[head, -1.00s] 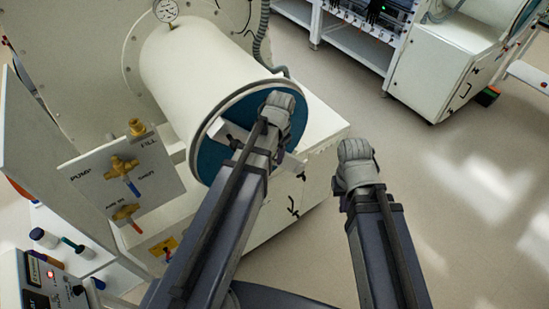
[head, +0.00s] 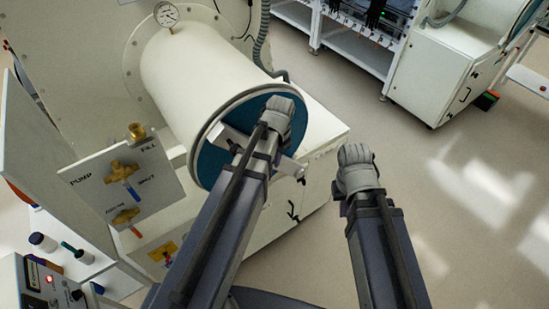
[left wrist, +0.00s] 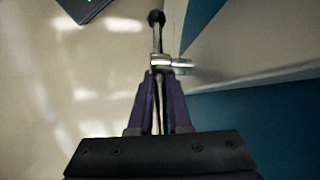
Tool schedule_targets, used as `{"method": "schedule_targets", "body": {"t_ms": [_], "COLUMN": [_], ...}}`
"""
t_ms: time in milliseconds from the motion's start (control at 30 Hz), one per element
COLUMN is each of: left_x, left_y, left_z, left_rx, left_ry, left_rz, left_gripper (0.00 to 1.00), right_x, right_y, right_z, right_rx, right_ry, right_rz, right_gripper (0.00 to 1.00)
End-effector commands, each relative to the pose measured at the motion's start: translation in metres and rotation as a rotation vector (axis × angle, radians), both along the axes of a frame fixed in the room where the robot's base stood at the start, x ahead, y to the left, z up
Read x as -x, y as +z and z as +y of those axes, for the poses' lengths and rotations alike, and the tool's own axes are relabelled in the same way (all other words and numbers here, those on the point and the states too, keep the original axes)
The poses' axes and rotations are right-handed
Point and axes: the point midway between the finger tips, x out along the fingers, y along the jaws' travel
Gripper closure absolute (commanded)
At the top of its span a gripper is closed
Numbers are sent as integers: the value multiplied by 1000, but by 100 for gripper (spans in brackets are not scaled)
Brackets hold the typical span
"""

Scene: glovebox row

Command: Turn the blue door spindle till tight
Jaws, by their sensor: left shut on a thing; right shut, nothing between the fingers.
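The blue door (head: 207,163) is a round disc closing the front of a white cylinder, and a pale crossbar (head: 232,137) lies across it. It also shows in the left wrist view (left wrist: 245,125). The spindle's metal T-shaped handle (left wrist: 170,63), with a dark ball end, stands between the fingertips of my left gripper (left wrist: 160,75), which is shut on it. In the head view my left gripper (head: 279,112) is in front of the door and, with its arm, hides the spindle's middle. My right gripper (head: 357,165) is shut and empty, to the right, apart from the door.
A valve panel (head: 120,180) with brass valves stands left of the door. The white cylinder (head: 195,75) with a gauge (head: 166,14) is behind it. A white cabinet (head: 440,70) and rack stand at the back right.

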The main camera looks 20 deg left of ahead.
Motion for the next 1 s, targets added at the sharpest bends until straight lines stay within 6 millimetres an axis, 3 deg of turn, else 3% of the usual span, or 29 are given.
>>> {"method": "schedule_targets", "body": {"t_ms": [867, 1000], "left_x": [0, -6], "left_y": [0, -3], "left_z": [0, -3], "left_rx": [-1, -49], "left_ry": [0, -3], "left_rz": [2, 65], "left_gripper": [100, 100], "right_x": [0, 0], "right_y": [0, -4], "right_z": [0, 0], "right_rx": [0, 0], "right_ry": [0, 0], "right_rz": [0, 0], "right_gripper": [100, 100]}}
